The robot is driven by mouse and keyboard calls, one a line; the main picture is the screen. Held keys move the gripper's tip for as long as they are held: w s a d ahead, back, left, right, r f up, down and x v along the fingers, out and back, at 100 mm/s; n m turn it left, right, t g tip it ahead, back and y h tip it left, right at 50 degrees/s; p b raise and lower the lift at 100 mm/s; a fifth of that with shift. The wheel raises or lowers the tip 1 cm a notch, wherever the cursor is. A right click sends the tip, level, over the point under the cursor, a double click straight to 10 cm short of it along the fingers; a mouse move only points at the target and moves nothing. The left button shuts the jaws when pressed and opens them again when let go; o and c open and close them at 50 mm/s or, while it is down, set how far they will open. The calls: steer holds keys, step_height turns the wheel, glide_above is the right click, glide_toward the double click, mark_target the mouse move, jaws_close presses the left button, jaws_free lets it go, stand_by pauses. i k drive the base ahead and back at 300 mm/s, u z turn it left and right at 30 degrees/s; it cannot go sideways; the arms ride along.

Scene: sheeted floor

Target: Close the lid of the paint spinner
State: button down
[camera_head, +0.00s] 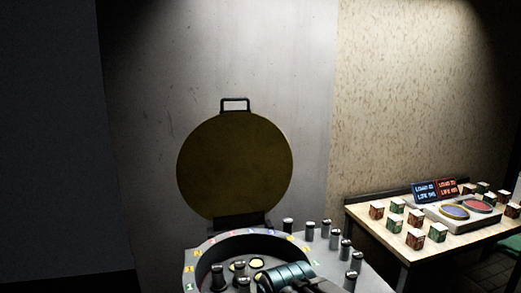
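The paint spinner (196,252) stands at the bottom centre, a round drum with a pale rim marked with coloured labels. Its lid (235,165) is open and stands upright behind the drum, a brownish-yellow disc facing me. A dark handle (235,100) is at the lid's top edge, and a dark hinge (240,222) joins its lower edge to the drum's back. Several small canisters show inside the drum. A teal ribbed cylinder and dark parts lie over the drum's front right; I cannot tell whether they belong to my arm. No gripper fingertips can be made out.
Several dark canisters with pale tops (325,229) stand on the surface right of the drum. A wooden table (395,237) at the right holds several small boxes and a device with two coloured discs (467,210). A pale wall panel is behind the lid.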

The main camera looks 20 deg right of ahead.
mark_target(236, 167)
steer(key=u, duration=3.2)
steer(key=k, duration=2.6)
steer(key=z, duration=2.05)
steer(key=i, duration=0.5)
steer(key=z, duration=0.05)
